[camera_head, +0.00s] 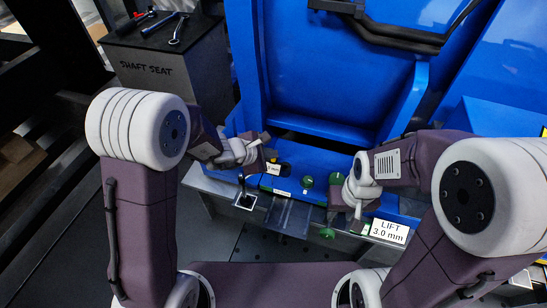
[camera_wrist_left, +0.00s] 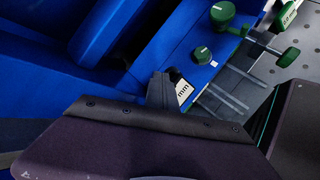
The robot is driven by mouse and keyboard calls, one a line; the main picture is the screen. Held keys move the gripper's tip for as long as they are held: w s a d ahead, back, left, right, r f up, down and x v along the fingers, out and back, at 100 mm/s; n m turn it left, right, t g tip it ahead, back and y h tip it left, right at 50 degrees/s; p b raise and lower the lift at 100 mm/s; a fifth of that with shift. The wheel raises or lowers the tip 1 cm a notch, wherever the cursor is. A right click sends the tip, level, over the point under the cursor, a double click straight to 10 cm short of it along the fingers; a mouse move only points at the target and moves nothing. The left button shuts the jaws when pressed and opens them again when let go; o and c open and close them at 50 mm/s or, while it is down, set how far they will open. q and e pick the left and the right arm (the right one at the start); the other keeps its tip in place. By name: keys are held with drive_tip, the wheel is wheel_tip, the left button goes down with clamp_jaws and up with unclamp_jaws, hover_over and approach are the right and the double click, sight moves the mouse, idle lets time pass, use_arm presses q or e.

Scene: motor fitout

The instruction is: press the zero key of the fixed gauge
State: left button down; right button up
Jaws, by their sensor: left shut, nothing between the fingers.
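The fixed gauge shows as a small white display (camera_head: 273,168) on the blue frame, just below my left gripper (camera_head: 262,146). In the left wrist view, its "mm" display (camera_wrist_left: 184,92) shows right beside the shut fingertips (camera_wrist_left: 161,88). The rest of the gauge is hidden behind my fingers and wrist, and I cannot make out the zero key. I cannot tell whether the fingertips touch the gauge. My left gripper is shut and empty. My right gripper (camera_head: 345,203) is low by the green knobs at the right; its fingers are too small to read.
Green knobs (camera_head: 307,182) stand on the blue frame (camera_head: 330,160) between my grippers. A "LIFT 3.0 mm" label (camera_head: 388,231) is at the right. A black lever (camera_head: 243,188) stands at the left. A "SHAFT SEAT" box (camera_head: 150,75) with tools stands at the back left.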

use_arm(q)
drive_tip(key=shift+r+p, duration=0.55)
drive_tip(key=shift+r, duration=0.25)
wheel_tip(320, 180, up, 5)
drive_tip(key=p, duration=0.4)
idle(0.6)
